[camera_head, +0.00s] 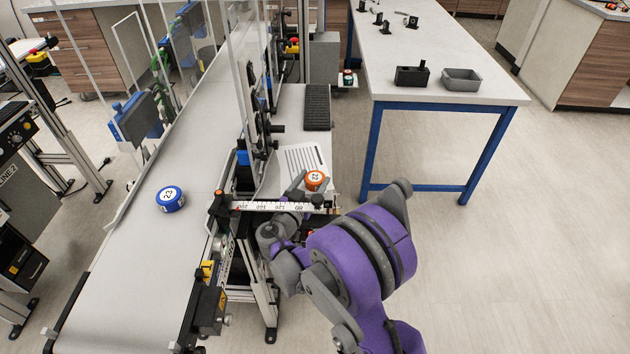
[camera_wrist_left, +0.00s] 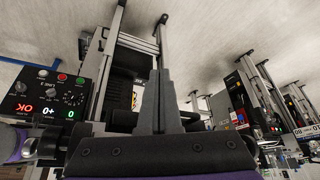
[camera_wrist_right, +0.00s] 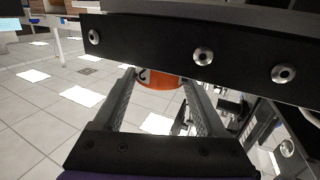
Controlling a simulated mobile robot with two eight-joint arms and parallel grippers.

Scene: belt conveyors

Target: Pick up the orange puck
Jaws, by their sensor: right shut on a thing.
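The orange puck (camera_head: 316,179), with a white numbered top, is at the small white slotted plate beside the conveyor. My right gripper (camera_head: 308,187) is shut on it. In the right wrist view the orange puck (camera_wrist_right: 158,82) sits between the fingertips of the right gripper (camera_wrist_right: 157,86), partly hidden by a dark bar. Whether the puck touches the plate cannot be told. My left gripper does not show in the head view. In the left wrist view the left gripper (camera_wrist_left: 160,98) has its fingers together, with nothing visible between them.
A blue puck (camera_head: 170,199) lies on the grey conveyor belt (camera_head: 130,265). A ruler bar (camera_head: 285,206) crosses in front of the plate (camera_head: 305,158). Clear guard panels stand beyond. A blue-legged table (camera_head: 440,65) with a grey tray (camera_head: 462,79) is at the right; open floor lies below.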

